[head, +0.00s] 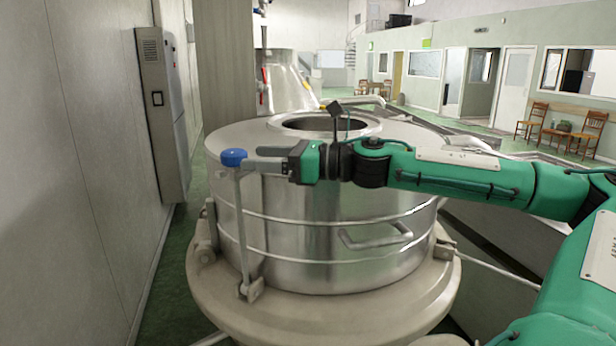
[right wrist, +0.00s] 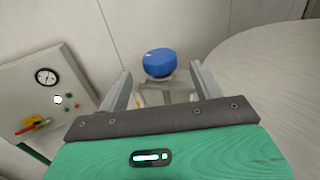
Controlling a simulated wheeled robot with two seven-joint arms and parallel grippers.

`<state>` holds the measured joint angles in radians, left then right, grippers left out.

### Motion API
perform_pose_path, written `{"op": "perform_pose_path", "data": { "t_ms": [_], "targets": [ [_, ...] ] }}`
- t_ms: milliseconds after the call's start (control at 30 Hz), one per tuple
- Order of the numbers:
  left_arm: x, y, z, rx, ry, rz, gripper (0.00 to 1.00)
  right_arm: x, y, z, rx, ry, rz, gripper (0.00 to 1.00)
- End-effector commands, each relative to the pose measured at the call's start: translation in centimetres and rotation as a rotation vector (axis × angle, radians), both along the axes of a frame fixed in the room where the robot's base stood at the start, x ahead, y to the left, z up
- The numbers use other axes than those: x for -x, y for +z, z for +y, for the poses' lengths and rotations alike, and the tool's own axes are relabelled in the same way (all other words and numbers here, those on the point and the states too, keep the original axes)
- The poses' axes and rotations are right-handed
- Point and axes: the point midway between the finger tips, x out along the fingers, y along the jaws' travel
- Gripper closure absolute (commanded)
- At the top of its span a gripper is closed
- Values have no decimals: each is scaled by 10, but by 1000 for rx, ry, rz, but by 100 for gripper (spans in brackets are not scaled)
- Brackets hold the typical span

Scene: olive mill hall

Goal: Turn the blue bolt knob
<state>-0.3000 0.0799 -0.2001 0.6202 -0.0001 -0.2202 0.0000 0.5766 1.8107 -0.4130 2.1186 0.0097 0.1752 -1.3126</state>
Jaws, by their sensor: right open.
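The blue bolt knob (head: 234,157) sits on top of an upright metal bolt (head: 241,220) at the left side of a large steel vat (head: 320,230). My right gripper (head: 252,162) comes in from the right over the vat's lid, its fingers pointing left at the knob. In the right wrist view the knob (right wrist: 159,63) shows just beyond and between the two fingertips of my right gripper (right wrist: 160,82). The fingers are spread, with nothing held between them. Whether a finger touches the knob cannot be told. My left gripper is in neither view.
A grey wall cabinet (head: 160,100) hangs on the left wall; a panel with a gauge (right wrist: 47,77) shows in the right wrist view. The vat has a round opening (head: 325,124) on top and a front handle (head: 375,238). A strip of green floor lies between wall and vat.

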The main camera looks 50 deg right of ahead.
Motion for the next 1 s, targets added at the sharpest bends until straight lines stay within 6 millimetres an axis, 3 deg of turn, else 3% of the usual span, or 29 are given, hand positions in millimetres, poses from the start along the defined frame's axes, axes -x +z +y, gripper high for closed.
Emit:
{"op": "perform_pose_path", "data": {
  "t_ms": [600, 1000],
  "targets": [
    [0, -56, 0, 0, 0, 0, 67, 53, -2, -38, 1, -3, -3, 34],
    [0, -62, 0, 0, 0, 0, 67, 65, 0, -46, -1, 0, 1, 34]
  ]
}}
